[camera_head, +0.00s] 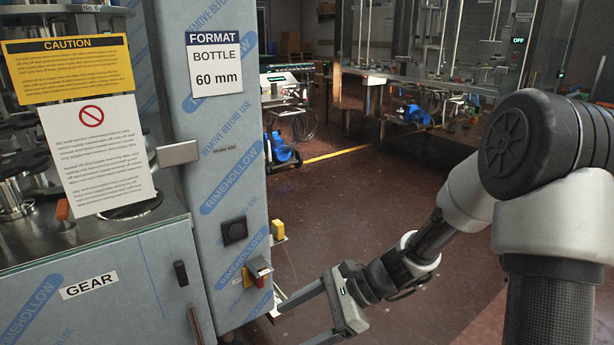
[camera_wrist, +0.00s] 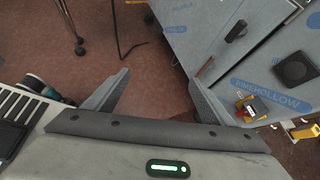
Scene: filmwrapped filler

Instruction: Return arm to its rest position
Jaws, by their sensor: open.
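My gripper (camera_head: 300,318) is at the bottom centre of the head view, at the end of my arm, which reaches in from the right. Its two fingers are spread apart with nothing between them. In the wrist view my gripper (camera_wrist: 158,95) also shows open, with the brown-red floor (camera_wrist: 150,62) behind the gap. In the head view the upper finger is close to the film-wrapped machine's red-and-yellow switch (camera_head: 259,270); whether they touch I cannot tell. The same switch shows in the wrist view (camera_wrist: 251,108), to the right of the right finger.
The film-wrapped machine (camera_head: 226,190) fills the left side, with a "FORMAT BOTTLE 60 mm" sign (camera_head: 221,64) and a caution sign (camera_head: 68,68). A blue machine part (camera_head: 281,148) stands behind on the floor. Open floor (camera_head: 370,205) lies in the middle, beyond my gripper.

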